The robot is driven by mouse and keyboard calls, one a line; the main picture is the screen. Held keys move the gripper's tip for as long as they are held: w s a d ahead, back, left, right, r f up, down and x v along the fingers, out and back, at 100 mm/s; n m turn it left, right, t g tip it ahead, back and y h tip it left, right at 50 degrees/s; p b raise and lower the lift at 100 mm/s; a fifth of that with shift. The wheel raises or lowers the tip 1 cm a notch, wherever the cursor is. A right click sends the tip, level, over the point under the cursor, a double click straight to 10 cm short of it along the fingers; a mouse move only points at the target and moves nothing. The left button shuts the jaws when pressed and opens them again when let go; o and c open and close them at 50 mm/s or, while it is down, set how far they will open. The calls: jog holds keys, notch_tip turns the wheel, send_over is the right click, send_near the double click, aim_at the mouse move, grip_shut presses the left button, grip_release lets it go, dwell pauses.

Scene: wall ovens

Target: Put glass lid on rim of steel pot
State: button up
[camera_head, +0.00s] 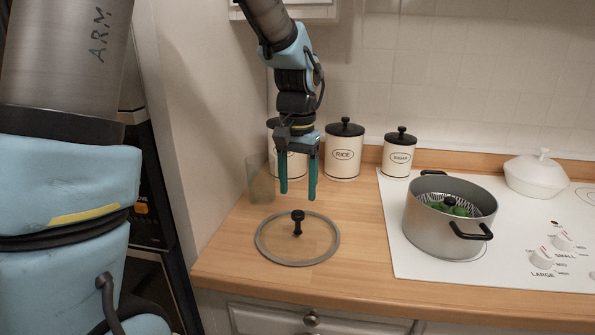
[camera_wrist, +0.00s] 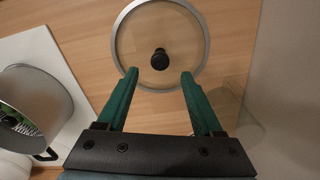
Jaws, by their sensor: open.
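The glass lid (camera_head: 271,252) lies flat on the wooden counter, with a steel rim and a black knob (camera_head: 297,222) standing up. In the wrist view the lid (camera_wrist: 123,27) lies beyond my fingertips, with its knob (camera_wrist: 160,59) a little past the gap between them. My gripper (camera_head: 298,195) is open and empty, pointing down above the counter, behind and above the lid. The steel pot (camera_head: 432,232) stands uncovered on the white cooktop to the right, with black handles and green items inside. Part of the pot (camera_wrist: 40,95) shows at the left of the wrist view.
Canisters, including a rice one (camera_head: 343,160) and another (camera_head: 400,160), stand along the back wall behind my gripper. A clear glass (camera_head: 260,180) stands left of it. A white lidded dish (camera_head: 535,177) sits behind the pot. Counter between lid and cooktop (camera_head: 390,273) is clear.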

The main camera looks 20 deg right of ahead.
notch_tip(320, 180, up, 4)
jog(key=shift+o, duration=0.5)
jog(key=shift+s+r+b, duration=0.1)
jog(key=shift+r+b, duration=0.25)
jog(key=n+t+b, duration=0.3)
jog(key=n, duration=0.9)
send_over(298, 212)
jog(key=s, duration=0.1)
jog(key=shift+y, duration=0.4)
jog(key=f, duration=0.6)
jog(key=shift+s+a+f, duration=0.1)
jog(key=shift+s+f, duration=0.1)
jog(key=shift+f, duration=0.05)
jog(key=shift+d+p+x, duration=0.2)
jog(key=shift+p+x, duration=0.9)
jog(key=shift+x, duration=1.9)
jog(key=shift+s+d, duration=0.1)
grip_shut()
